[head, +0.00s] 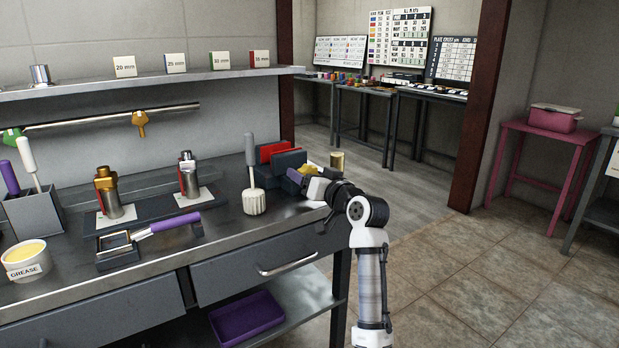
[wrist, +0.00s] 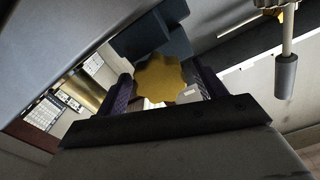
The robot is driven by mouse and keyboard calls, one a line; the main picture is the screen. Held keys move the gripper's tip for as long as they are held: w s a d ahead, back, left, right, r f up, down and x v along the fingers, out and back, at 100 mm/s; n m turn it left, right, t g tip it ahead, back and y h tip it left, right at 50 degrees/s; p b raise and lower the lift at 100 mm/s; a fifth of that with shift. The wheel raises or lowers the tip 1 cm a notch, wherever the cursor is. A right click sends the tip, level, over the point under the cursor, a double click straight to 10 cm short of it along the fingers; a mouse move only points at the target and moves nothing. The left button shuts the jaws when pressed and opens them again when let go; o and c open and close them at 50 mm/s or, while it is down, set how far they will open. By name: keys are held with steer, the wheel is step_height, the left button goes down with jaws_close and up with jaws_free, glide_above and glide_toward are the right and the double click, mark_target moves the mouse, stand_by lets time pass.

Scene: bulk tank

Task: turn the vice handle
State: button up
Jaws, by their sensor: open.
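The vice (head: 287,163) stands near the right end of the bench, with dark blue-grey blocks and red jaw faces. Its handle looks like a yellow lobed knob (head: 308,170), partly hidden by my gripper (head: 318,181) in the head view. In the wrist view the knob (wrist: 160,76) lies between the two fingers of my open gripper (wrist: 165,90). The vice's dark blue body (wrist: 150,35) is behind it. I cannot tell whether either finger touches the knob.
A white fluted pot (head: 254,202) and a grey-handled tool (head: 249,150) are left of the vice. A brass cylinder (head: 337,160) stands by the bench's right end. A rack (head: 140,219) with metal fittings is farther left. Open floor (head: 450,265) lies to the right.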

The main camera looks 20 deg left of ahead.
steer(key=v, duration=1.3)
steer(key=shift+s+d+b, duration=0.2)
steer(key=shift+d+b, duration=0.05)
steer(key=shift+b, duration=0.15)
